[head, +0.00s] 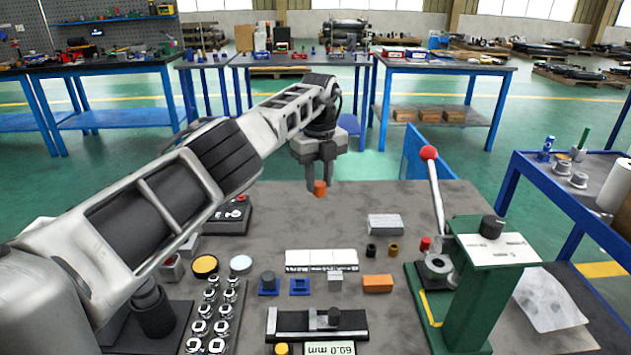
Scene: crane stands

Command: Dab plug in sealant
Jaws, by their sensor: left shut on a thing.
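My left gripper (319,182) points down above the far middle of the grey bench. It is shut on a small orange-brown plug (319,189), whose lower end shows below the fingertips. A round dish with an amber-yellow face (205,265) lies on the bench at left, nearer to me than the gripper. A pale round dish (241,263) lies just right of it. I cannot tell for sure which dish holds sealant. The plug is apart from both dishes. My right gripper is not in view.
A green press with a red-knobbed lever (429,153) stands at right. Several shiny fittings (209,308) stand in rows at front left. A gauge with a display (330,348) is at the front. Small blocks (377,283) lie mid-bench. The far bench around the gripper is mostly clear.

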